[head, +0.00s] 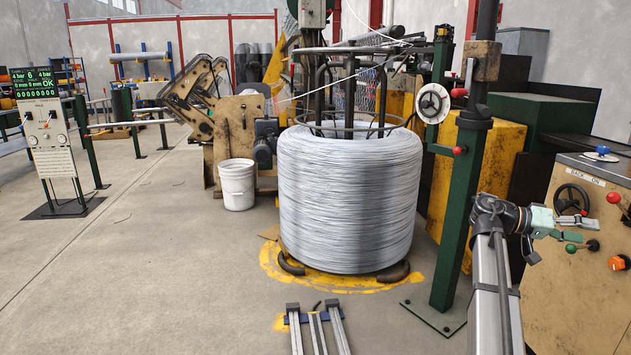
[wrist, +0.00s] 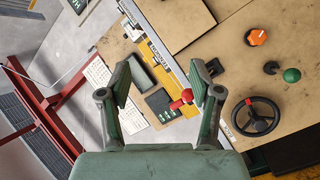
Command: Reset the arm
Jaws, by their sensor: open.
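My arm rises at the lower right of the head view and bends right at its wrist. My gripper (head: 573,224) points at the beige control console (head: 556,292). In the wrist view my gripper (wrist: 166,88) is open, its two grey-green fingers wide apart with nothing held. The red ball of a lever (wrist: 187,96) shows between the fingers, near the right one. I cannot tell how far beyond the fingertips it is. A black handwheel (wrist: 255,117) and a green knob (wrist: 291,75) show to the right of the fingers.
A large wire coil (head: 350,205) stands left of my arm, with a green post (head: 460,215) between. An orange knob (head: 618,263) sticks out from the console. A white bucket (head: 237,185) stands on the floor. The floor at the left front is clear.

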